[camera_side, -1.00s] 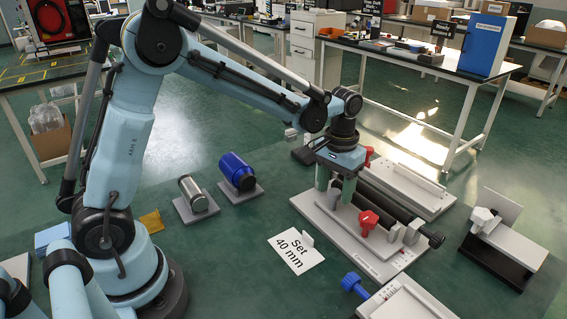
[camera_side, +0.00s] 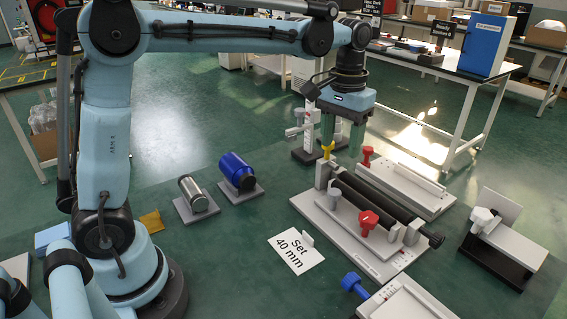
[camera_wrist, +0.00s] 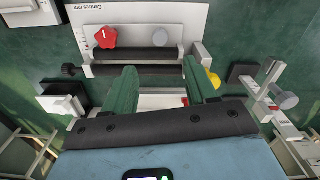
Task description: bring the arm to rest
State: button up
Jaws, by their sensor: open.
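My gripper (camera_side: 341,132) hangs from the raised light-blue arm, above and behind the fixture with the dark rollers (camera_side: 372,202). In the wrist view its two green fingers (camera_wrist: 164,95) stand apart with nothing held between them. The fixture lies below, with a red knob (camera_side: 368,221) at its front and a yellow knob (camera_side: 328,150) at its far left end. In the wrist view the red knob (camera_wrist: 106,37) is at upper left and the yellow knob (camera_wrist: 214,80) sits just right of the right finger. My gripper appears clear of the fixture.
A height-gauge-like stand (camera_side: 308,135) is close to my gripper's left. A card reading "Set 40 mm" (camera_side: 295,251) lies in front of the fixture. A blue cylinder (camera_side: 237,171) and a metal cylinder (camera_side: 193,193) rest on grey bases at left.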

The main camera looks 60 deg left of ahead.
dwell(0.3)
jog(key=s+a+f+m+t, duration=0.1)
jog(key=s+f+t, duration=0.1)
jog(key=s, duration=0.5)
jog(key=s+a+f+m+t, duration=0.1)
jog(key=s+f+t, duration=0.1)
jog(key=s+t, duration=0.3)
jog(key=shift+s+f, duration=0.25)
jog(key=shift+s, duration=0.7)
dwell(0.5)
